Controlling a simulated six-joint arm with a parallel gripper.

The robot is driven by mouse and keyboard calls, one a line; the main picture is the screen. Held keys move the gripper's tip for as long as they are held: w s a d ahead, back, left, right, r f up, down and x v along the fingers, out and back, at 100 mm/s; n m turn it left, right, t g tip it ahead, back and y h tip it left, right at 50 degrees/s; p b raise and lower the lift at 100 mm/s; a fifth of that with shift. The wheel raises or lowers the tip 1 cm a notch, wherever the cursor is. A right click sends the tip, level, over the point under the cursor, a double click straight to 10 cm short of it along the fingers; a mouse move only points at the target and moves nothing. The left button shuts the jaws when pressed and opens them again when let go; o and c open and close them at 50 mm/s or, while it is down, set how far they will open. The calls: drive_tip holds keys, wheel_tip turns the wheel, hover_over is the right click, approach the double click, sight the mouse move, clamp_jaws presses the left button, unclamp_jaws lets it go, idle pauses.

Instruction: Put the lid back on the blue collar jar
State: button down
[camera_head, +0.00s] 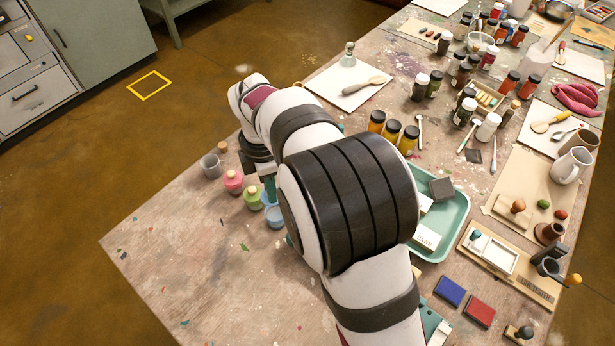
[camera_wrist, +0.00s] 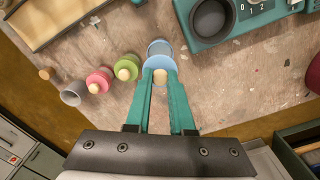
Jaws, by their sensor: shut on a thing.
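The blue collar jar (camera_wrist: 159,47) stands just ahead of my gripper in the wrist view. In the head view the blue jar (camera_head: 275,217) shows beside my arm. My gripper (camera_wrist: 160,78) has its teal fingers shut on the pale wooden knob of the light blue lid (camera_wrist: 159,62). The lid overlaps the near part of the jar in the wrist view. I cannot tell whether they touch. My arm hides most of the gripper in the head view.
A green jar (camera_head: 252,199), a pink jar (camera_head: 233,183) and a grey cup (camera_head: 210,166) stand in a row beside the blue jar. A small cork piece (camera_wrist: 45,73) lies by the cup. A teal tray (camera_head: 457,222) lies right of my arm. The front left table is clear.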

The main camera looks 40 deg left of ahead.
drive_tip(key=shift+f, duration=3.15)
drive_tip(key=shift+f, duration=0.15)
drive_tip(key=shift+c, duration=1.1)
unclamp_jaws()
drive_tip(key=shift+r, duration=3.55)
clamp_jaws()
